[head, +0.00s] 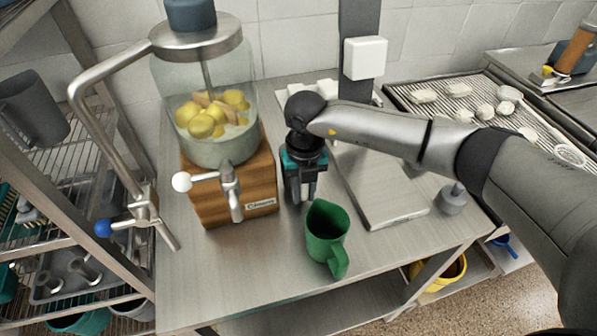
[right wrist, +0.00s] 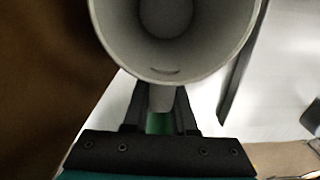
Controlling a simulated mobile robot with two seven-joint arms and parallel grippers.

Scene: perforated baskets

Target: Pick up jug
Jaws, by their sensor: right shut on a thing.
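A green jug (head: 327,237) stands upright near the front of the steel table, its handle towards me. My right gripper (head: 300,200) points down just behind it, beside the wooden dispenser base. In the right wrist view my right gripper (right wrist: 160,122) is shut on the handle of a grey, round, open-topped jug (right wrist: 108,45). The grey jug is mostly hidden behind my gripper in the head view. Whether it rests on the table or is raised, I cannot tell. A bit of green shows between the fingers. My left gripper is not in view.
A glass dispenser with lemons (head: 205,110) on a wooden base (head: 250,180) stands close left. A scale with a flat steel plate (head: 375,195) is close right. A metal rack (head: 140,205) is at the left. The table's front left is clear.

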